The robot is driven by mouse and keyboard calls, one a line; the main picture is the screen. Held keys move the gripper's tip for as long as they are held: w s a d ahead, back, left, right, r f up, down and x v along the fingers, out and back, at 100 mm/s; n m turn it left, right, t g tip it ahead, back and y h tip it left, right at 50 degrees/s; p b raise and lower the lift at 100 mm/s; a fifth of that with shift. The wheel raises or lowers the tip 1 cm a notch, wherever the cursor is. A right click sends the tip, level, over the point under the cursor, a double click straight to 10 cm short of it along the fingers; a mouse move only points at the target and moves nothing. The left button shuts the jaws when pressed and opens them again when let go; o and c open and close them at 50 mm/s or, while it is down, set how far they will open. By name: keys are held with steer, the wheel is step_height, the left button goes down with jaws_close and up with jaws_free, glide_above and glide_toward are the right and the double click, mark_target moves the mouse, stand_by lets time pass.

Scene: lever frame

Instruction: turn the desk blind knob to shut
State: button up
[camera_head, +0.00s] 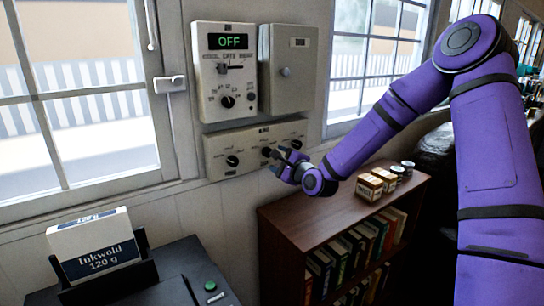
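The lower wall panel (218,146) is a wide cream box with a row of black knobs and small labels too blurred to read. Its left knob (232,160) is in clear view, and its right knob (296,144) shows just above my gripper. A middle knob (267,152) sits right by my fingertips. My gripper (276,158) reaches in from the right at the panel's front. I cannot tell whether the fingers touch or hold the middle knob, or how far apart they are. Which knob is the desk blind knob cannot be read.
Above are a panel with a green OFF display (229,41) and a closed grey box (288,85). A bookshelf (290,222) with small boxes (370,186) and jars stands below my arm. An Inkwold box (95,247) sits in a black holder at lower left. Windows flank the panels.

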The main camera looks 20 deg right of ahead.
steer(key=v, duration=0.4)
steer(key=shift+s+d, duration=0.1)
steer(key=shift+s, duration=0.25)
steer(key=s+d+r+n+g+h, duration=0.1)
steer(key=s+r+n+g, duration=0.3)
steer(key=s, duration=0.9)
steer(key=s+d+r+n+g+h, duration=0.1)
steer(key=s+r+n+g, duration=0.3)
steer(key=s+n, duration=0.5)
steer(key=s+d+r+n+g+h, duration=0.2)
steer(key=s+r+n, duration=0.5)
steer(key=s, duration=1)
steer(key=shift+g+h, duration=0.8)
steer(key=shift+g, duration=0.2)
steer(key=shift+w+a, duration=0.1)
steer(key=shift+w, duration=0.05)
